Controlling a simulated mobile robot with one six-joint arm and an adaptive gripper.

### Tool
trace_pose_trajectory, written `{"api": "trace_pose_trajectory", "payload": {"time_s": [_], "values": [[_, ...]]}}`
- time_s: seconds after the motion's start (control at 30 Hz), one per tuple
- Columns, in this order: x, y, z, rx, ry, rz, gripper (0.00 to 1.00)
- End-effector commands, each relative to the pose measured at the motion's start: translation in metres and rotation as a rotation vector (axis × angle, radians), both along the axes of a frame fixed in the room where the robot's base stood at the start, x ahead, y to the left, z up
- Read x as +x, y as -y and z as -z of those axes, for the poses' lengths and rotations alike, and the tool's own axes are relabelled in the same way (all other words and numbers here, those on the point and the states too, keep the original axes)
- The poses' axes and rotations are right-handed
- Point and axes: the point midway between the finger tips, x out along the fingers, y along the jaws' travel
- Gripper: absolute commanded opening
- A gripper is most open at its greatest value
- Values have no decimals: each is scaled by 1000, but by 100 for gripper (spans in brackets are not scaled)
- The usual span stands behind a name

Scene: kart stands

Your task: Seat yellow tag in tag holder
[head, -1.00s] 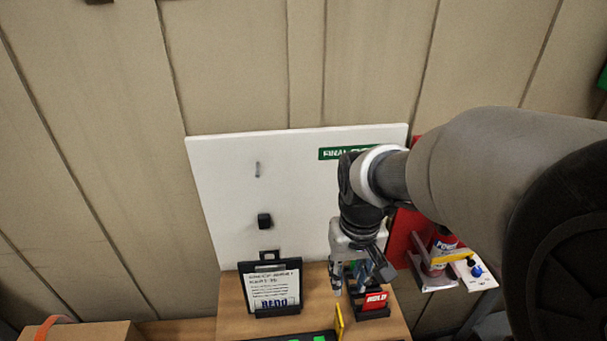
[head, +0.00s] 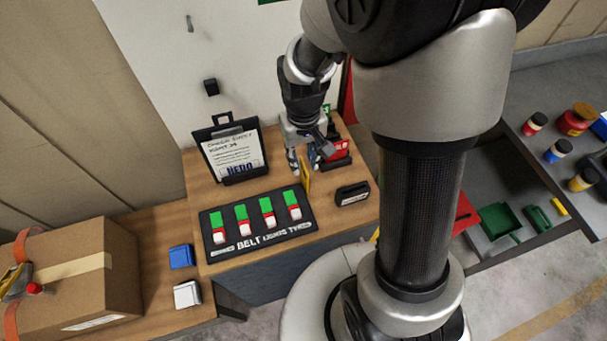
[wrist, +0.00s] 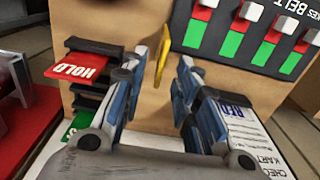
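The yellow tag (head: 307,177) stands nearly edge-on on the wooden table, beside the black rack. A black slotted rack (wrist: 92,90) holds a red HOLD tag (wrist: 78,66) and a green tag (wrist: 68,132). Whether this rack is the tag holder, I cannot tell.
A small black block with a pale label (head: 352,194) sits right of the tag. A switch panel (head: 258,222) lies in front. A clipboard (head: 234,155) stands at the left. A cardboard box (head: 80,275) is further left. Bare wood lies around the tag.

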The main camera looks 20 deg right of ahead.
Motion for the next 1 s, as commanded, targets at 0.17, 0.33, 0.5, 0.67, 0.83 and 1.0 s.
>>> {"api": "trace_pose_trajectory", "payload": {"time_s": [0.17,0.33,0.5,0.67,0.83,1.0], "values": [[-5,0,23,0,-4,0,28],[-7,0,46,0,-2,0,28],[-7,0,52,0,-1,0,28],[-7,0,51,0,0,0,28],[-7,0,51,0,0,0,17],[-7,0,51,0,0,0,6]]}}
